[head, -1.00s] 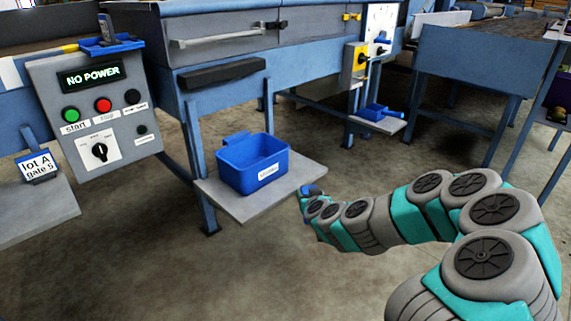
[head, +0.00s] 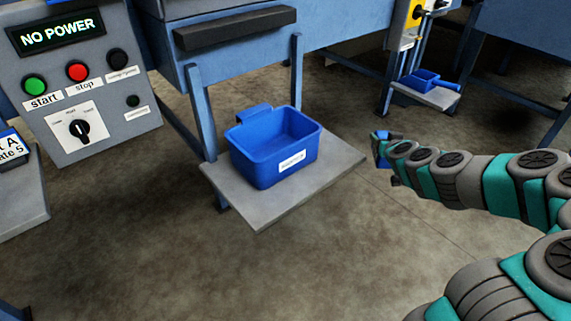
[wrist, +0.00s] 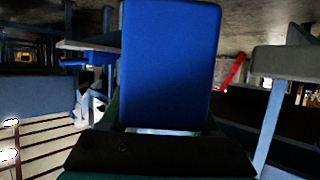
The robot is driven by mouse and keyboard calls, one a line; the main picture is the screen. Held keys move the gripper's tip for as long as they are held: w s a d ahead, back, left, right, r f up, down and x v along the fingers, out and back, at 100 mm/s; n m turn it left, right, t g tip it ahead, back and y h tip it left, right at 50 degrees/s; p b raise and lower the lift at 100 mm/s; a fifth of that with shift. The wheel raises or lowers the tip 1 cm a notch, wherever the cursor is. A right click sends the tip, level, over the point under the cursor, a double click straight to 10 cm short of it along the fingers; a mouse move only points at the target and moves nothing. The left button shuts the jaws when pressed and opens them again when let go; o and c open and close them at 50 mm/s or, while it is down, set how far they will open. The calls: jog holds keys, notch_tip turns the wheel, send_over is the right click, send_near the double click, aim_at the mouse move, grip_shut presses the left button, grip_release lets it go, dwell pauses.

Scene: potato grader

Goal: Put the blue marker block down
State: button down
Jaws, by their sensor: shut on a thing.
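My gripper (head: 383,150) is at the end of my arm, to the right of the grey shelf and apart from it. It is shut on the blue marker block (wrist: 170,65), which fills the middle of the wrist view. In the head view only a small blue part of the block (head: 379,143) shows at the gripper's tip. The fingertips are mostly hidden by the block and the arm.
A blue bin (head: 265,165) with a white label stands on the grey shelf (head: 255,210), leaving narrow bare strips around it. A control panel (head: 85,90) reading NO POWER is at the left. A smaller shelf (head: 440,98) holds a blue scoop-like tray (head: 425,78). Floor in front is clear.

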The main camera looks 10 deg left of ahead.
jog(key=w+a+r+n+g+y+b, duration=0.3)
jog(key=a+r+n+y+b, duration=0.35)
jog(key=a+r, duration=0.7)
jog(key=s+a+n+g+y+b, duration=0.2)
jog(key=s+a, duration=0.1)
jog(key=a, duration=0.3)
jog(key=f, duration=0.5)
jog(key=shift+s+a+f, duration=0.15)
jog(key=shift+a+f, duration=0.15)
jog(key=shift+a, duration=0.1)
jog(key=shift+f+b, duration=0.5)
jog(key=shift+f, duration=1.55)
jog(key=shift+f, duration=0.1)
jog(key=shift+c, duration=0.6)
grip_release()
